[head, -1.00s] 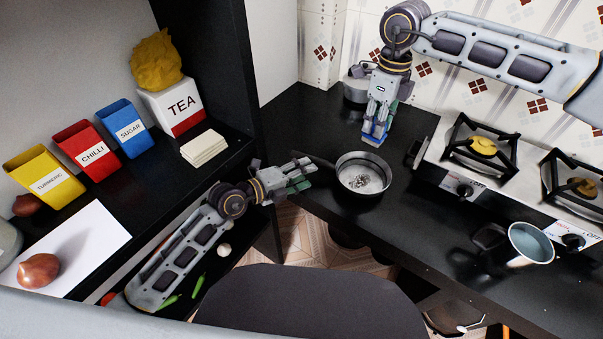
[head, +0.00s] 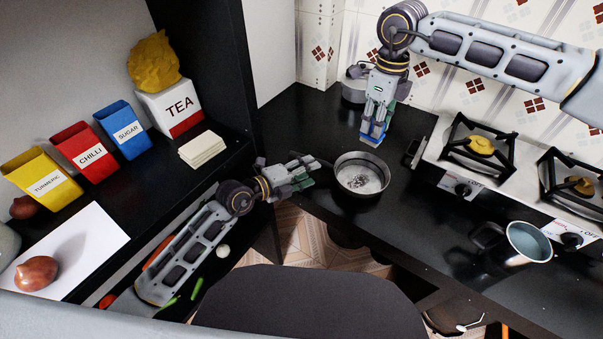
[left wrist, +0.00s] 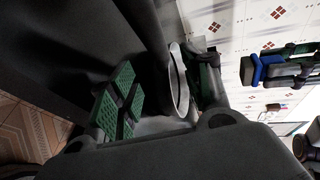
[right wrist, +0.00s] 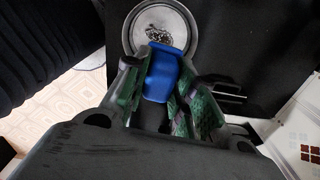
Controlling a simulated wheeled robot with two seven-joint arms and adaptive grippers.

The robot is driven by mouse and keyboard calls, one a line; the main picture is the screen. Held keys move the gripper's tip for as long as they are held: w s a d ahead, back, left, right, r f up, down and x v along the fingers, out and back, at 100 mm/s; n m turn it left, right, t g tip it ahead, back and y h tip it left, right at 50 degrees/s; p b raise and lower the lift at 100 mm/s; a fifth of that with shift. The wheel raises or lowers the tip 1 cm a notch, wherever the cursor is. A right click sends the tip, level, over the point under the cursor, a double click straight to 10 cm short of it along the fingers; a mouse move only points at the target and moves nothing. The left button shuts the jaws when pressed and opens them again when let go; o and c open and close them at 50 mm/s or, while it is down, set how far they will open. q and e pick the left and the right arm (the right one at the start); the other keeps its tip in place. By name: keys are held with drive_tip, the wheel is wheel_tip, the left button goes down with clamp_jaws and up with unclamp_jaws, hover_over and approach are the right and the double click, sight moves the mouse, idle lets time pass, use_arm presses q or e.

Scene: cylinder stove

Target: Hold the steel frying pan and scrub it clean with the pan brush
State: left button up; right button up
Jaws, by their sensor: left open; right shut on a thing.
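The steel frying pan (head: 349,187) sits on the dark counter with dark grime in its middle. Its black handle points left, toward my left gripper (head: 308,172), which is open beside the pan's left side. In the left wrist view the pan's rim (left wrist: 180,82) shows near the green finger pads; whether the handle lies between them I cannot tell. My right gripper (head: 377,122) is shut on the blue pan brush (head: 373,138), held upright behind the pan. In the right wrist view the brush (right wrist: 160,75) overlaps the pan's near edge (right wrist: 132,40).
A metal pot (head: 354,88) stands at the back by the wall, behind my right gripper. The stove (head: 470,165) with burners is on the right, and a steel mug (head: 528,242) stands near its front. The left shelf holds spice tins (head: 85,150) and a tea box (head: 170,108).

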sight(337, 169)
use_arm(q)
drive_tip(key=shift+x, duration=2.65)
clamp_jaws()
